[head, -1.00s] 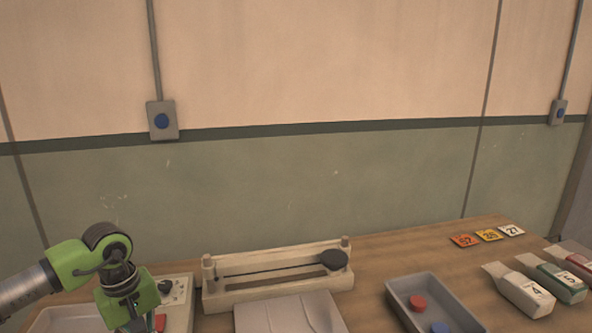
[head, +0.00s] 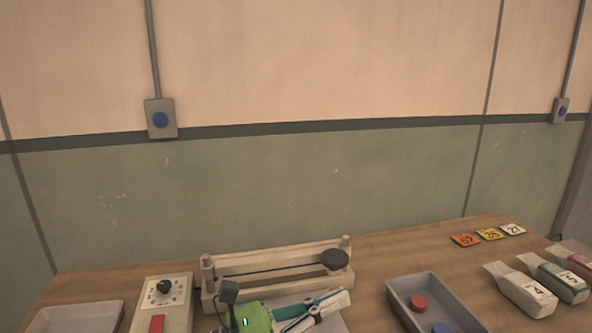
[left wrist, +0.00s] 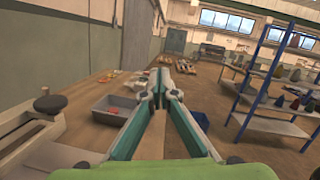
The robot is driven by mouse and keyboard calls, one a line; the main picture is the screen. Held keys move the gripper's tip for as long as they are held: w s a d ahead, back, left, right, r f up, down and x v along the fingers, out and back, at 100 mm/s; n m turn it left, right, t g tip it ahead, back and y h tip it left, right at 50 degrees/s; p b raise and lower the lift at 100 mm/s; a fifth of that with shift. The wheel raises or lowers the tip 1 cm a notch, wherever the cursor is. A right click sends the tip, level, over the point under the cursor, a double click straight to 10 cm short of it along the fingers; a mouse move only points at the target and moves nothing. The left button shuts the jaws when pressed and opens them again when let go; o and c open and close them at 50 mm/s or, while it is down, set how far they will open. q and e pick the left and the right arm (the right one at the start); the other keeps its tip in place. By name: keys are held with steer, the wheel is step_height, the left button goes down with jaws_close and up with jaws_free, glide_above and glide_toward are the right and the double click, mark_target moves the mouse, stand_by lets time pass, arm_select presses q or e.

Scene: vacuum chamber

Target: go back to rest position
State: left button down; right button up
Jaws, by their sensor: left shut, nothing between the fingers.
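My left gripper (head: 332,304) is low in the head view, in front of the wooden sealer-like frame (head: 275,284). Its green body is at the bottom edge and its fingers point right. In the left wrist view its fingers (left wrist: 161,88) come together at the tips with nothing between them, so it is shut and empty. It points along the table towards the room beyond. It covers part of the pale sheet (head: 285,300) in front of the frame. My right gripper is in neither view.
A grey tray (head: 398,297) holds a red and a blue disc right of my gripper. A control box (head: 180,291) with a dial and another tray (head: 78,318) stand left. Numbered bags (head: 525,291) and cards (head: 489,233) lie right. Blue shelving (left wrist: 270,85) stands beyond the table.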

arm_select(q)
steer(key=w+a+r+n+t+y, duration=0.2)
steer(key=w+a+n+t+y, duration=0.3)
steer(key=n+t, duration=0.6)
steer(key=w+a+f+n+y, duration=0.1)
steer(key=a+f+n+y, duration=1.1)
steer(key=n, duration=0.7)
steer(key=s+a+f+n+g, duration=0.3)
steer(key=s+f+n, duration=0.1)
steer(key=s+f, duration=0.1)
steer(key=s+a+f+n+g+y, duration=0.1)
steer(key=s+a+f+n+g, duration=0.2)
steer(key=s+f, duration=0.3)
steer(key=s+a+f+n+g+y, duration=0.1)
steer(key=s+a+f+n+g, duration=0.2)
steer(key=f, duration=0.5)
steer(key=shift+s+a+f+n+g, duration=0.15)
steer(key=shift+s+n+g, duration=0.45)
steer(key=shift+s+n, duration=0.6)
steer(key=s+f+n+g, duration=0.3)
steer(key=s+f+g, duration=0.15)
steer(key=s, duration=0.75)
step_height(320, 180, down, 25)
steer(key=g, duration=0.1)
steer(key=s+a+f+g, duration=0.1)
steer(key=s+a+f, duration=0.2)
steer(key=s+f, duration=1.4)
steer(key=shift+s+f+m, duration=0.2)
steer(key=shift+s+m, duration=0.1)
steer(key=shift+s, duration=0.45)
